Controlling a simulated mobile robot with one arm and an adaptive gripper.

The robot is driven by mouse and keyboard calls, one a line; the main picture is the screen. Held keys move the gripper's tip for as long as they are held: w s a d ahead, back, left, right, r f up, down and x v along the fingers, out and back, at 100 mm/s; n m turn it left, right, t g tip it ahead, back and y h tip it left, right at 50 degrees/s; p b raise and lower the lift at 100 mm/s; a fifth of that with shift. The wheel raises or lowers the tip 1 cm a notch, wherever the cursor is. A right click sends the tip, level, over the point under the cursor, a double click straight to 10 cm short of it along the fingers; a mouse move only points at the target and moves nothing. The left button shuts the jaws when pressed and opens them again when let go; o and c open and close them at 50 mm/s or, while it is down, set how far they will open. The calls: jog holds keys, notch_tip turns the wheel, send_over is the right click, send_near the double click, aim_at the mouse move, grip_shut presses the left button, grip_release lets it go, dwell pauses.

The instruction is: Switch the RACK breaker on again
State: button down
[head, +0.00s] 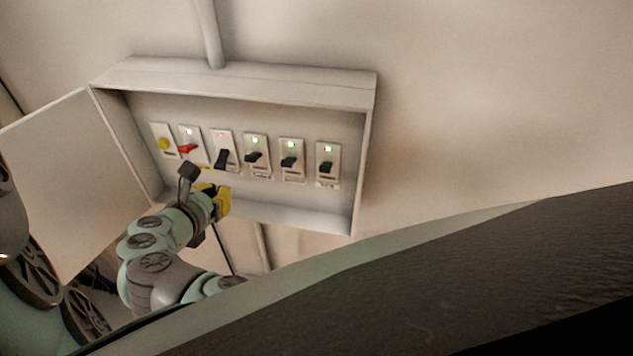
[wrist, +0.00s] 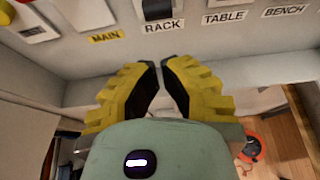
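The RACK breaker (head: 222,150) is third from the left in the open wall panel. Its light is red and its black lever points down, lower than the levers to its right. In the wrist view its RACK label (wrist: 163,26) is readable, with the dark lever (wrist: 157,8) cut off at the top edge. My gripper (head: 222,194) is at the panel's lower lip, below the RACK breaker and apart from it. In the wrist view my gripper's yellow fingers (wrist: 160,68) have their tips almost together, with nothing between them.
The MAIN breaker (head: 190,146) with a red lever and a yellow button (head: 164,144) are to the left. Several green-lit breakers (head: 256,155) are to the right. The panel's door (head: 75,180) hangs open at left; its lower lip (head: 300,217) juts out.

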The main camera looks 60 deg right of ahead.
aim_at(222, 160)
jog(key=shift+p+x, duration=0.45)
jog(key=shift+x, duration=1.05)
jog(key=shift+w+d+r+p, duration=0.15)
jog(key=shift+r+p, duration=0.1)
jog(key=shift+p, duration=0.2)
jog(key=shift+s+a+r+p, duration=0.15)
jog(key=shift+a+r+p, duration=0.05)
jog(key=shift+r+p, duration=0.5)
jog(key=shift+s+a+r+p, duration=0.1)
jog(key=shift+a+r+p, duration=0.1)
jog(key=shift+r+p, duration=0.55)
jog(key=shift+r, duration=0.25)
